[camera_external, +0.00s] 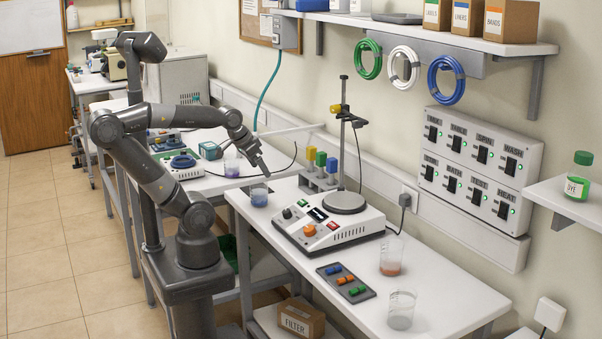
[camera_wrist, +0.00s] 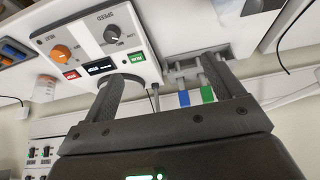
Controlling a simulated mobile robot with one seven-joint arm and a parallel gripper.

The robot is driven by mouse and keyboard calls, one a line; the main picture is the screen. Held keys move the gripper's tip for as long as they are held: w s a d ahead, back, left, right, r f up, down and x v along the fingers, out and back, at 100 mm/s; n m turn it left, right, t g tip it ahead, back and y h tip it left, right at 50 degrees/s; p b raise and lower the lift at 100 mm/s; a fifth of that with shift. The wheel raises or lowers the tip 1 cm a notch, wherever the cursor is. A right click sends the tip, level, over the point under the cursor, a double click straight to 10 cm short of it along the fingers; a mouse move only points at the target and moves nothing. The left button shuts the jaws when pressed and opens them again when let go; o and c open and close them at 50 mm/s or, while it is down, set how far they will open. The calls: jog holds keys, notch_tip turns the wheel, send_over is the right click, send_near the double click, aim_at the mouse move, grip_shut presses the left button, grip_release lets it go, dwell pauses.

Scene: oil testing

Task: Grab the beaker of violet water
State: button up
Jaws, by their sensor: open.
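A beaker with violet liquid (camera_external: 232,168) stands on the far bench, near that bench's right side. A second beaker, with blue-violet liquid (camera_external: 259,197), stands at the far left corner of the near bench. My gripper (camera_external: 264,172) is above and close to this second beaker, pointing down and right. In the wrist view my gripper (camera_wrist: 168,68) has its two fingers spread wide with nothing between them. Neither beaker shows in the wrist view. I cannot tell the exact gap between gripper and beaker.
The hotplate stirrer (camera_external: 330,225) with its stand fills the near bench's middle; it also shows in the wrist view (camera_wrist: 95,40). A tube rack (camera_external: 318,182) stands behind it. Beakers with orange (camera_external: 390,265) and greyish (camera_external: 401,318) contents stand at right.

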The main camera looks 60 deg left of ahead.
notch_tip(320, 180, up, 6)
jog(key=w+a+r+n+g, duration=0.1)
jog(key=w+a+r, duration=0.1)
jog(key=w+a, duration=0.5)
jog(key=n+g, duration=0.2)
jog(key=g, duration=0.3)
send_over(232, 166)
jog(key=w+a, duration=0.1)
jog(key=a, duration=0.1)
notch_tip(232, 166, down, 3)
jog(key=shift+a+f, duration=0.2)
jog(key=shift+f, duration=3.55)
jog(key=shift+a+f, duration=0.2)
jog(key=shift+f, duration=3.55)
jog(key=shift+a+f, duration=0.2)
jog(key=shift+f, duration=3.55)
